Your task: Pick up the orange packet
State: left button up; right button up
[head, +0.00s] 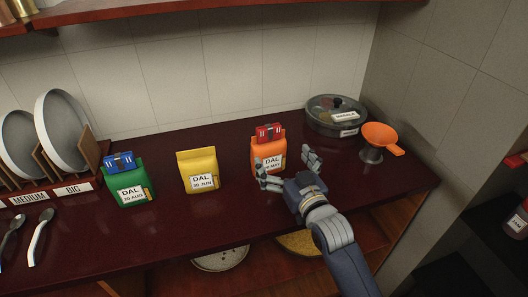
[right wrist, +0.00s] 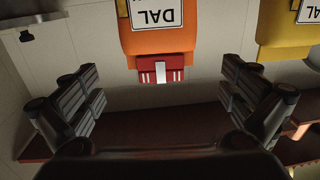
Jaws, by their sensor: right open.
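The orange packet (head: 268,149) stands upright on the dark red counter, with a red clip on its top and a white "DAL" label on its front. My right gripper (head: 291,168) is open and empty just in front of it, one finger at its lower left front and the other to its right. In the right wrist view the orange packet (right wrist: 160,38) shows upside down beyond the open fingers (right wrist: 165,105), with the red clip (right wrist: 161,69) between them. Whether a finger touches the packet I cannot tell. My left gripper is not in view.
A yellow packet (head: 198,171) and a green packet (head: 129,184) with a blue clip stand to the left. A lidded round tin (head: 336,116) and an orange funnel (head: 380,137) stand to the right. Plates in a rack (head: 88,179) and spoons are at far left. Bare counter lies between the packets.

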aim_at(270, 137)
jog(key=x, duration=0.3)
jog(key=shift+r, duration=0.25)
jog(key=shift+w+a, duration=0.15)
jog(key=shift+w, duration=0.15)
jog(key=shift+w+a, duration=0.1)
jog(key=shift+w, duration=0.1)
jog(key=x, duration=0.2)
jog(key=p+x, duration=0.1)
jog(key=x, duration=0.1)
jog(key=shift+r, duration=0.4)
jog(key=shift+w+a+f, duration=0.1)
jog(key=shift+w+a, duration=0.05)
jog(key=shift+w, duration=0.4)
jog(key=shift+c, duration=0.2)
jog(key=c, duration=1.4)
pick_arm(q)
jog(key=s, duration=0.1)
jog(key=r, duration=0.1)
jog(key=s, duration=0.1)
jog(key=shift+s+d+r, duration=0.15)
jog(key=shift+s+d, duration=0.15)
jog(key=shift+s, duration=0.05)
pick_arm(e)
jog(key=c, duration=0.3)
